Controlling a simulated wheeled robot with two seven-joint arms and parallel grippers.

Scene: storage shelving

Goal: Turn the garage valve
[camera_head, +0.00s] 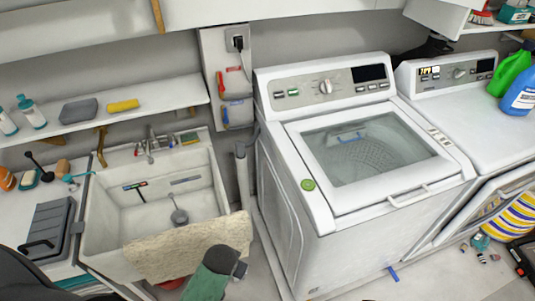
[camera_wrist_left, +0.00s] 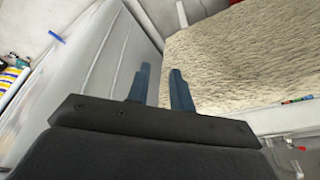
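No single part can be told for sure as the valve. A red fitting (camera_head: 230,70) and a blue fitting (camera_head: 237,102) sit on the wall panel between sink and washer, too small to read clearly. A metal faucet (camera_head: 151,146) stands at the back of the sink. In the left wrist view my left gripper (camera_wrist_left: 160,68) has its two fingers apart with nothing between them. It is near the washer's pale side and the towel, away from the wall fittings as far as can be seen. My right gripper is not in view.
A beige towel (camera_head: 172,258) hangs over the front of the white sink (camera_head: 102,203). A top-loading washer (camera_head: 292,205) stands to the right, with another machine (camera_head: 445,115) beside it. A wall shelf (camera_head: 180,95) is above the sink.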

